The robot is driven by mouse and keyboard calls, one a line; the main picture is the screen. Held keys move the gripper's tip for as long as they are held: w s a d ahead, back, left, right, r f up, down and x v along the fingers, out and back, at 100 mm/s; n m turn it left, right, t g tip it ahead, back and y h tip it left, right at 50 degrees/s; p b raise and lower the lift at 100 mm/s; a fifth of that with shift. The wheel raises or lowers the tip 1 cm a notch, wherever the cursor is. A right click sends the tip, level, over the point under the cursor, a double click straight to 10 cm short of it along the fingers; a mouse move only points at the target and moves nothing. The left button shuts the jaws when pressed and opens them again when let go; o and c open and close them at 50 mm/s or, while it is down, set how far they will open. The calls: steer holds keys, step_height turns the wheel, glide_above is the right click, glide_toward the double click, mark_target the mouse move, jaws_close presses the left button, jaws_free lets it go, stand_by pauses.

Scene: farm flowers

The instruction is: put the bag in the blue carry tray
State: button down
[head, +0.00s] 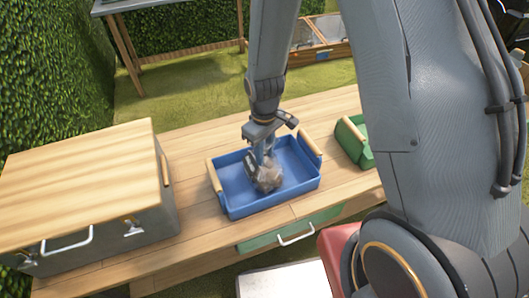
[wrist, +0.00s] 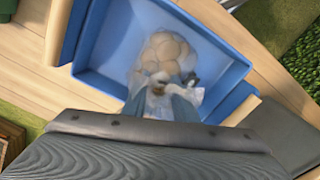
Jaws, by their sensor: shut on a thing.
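The blue carry tray (head: 230,204) stands on the wooden table, with a wooden handle at each end. It also shows in the wrist view (wrist: 108,40). The bag (head: 268,179) is clear, with several round tan things inside. In the wrist view the bag (wrist: 165,55) is within the tray's walls. My gripper (head: 262,158) points down into the tray and is shut on the gathered top of the bag. In the wrist view my gripper (wrist: 165,97) covers part of the bag's top. I cannot tell whether the bag touches the tray floor.
A large grey box with a wooden lid (head: 85,185) stands left of the tray. A green tray (head: 350,140) stands to the right, partly behind my arm. The table (head: 200,140) is bare behind the blue tray. A green drawer front (head: 290,230) is below it.

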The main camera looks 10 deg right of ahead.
steer(key=shift+f, duration=0.15)
steer(key=c, duration=1.4)
jaws_free()
steer(key=shift+c, duration=0.2)
step_height(320, 180, up, 12)
steer(key=shift+r+b, duration=0.1)
steer(key=shift+b, duration=0.7)
steer(key=s+d+r+m, duration=0.4)
steer(key=s+d+m, duration=0.3)
steer(key=s+d, duration=0.2)
steer(key=shift+s+d+t, duration=0.3)
steer(key=shift+s, duration=0.7)
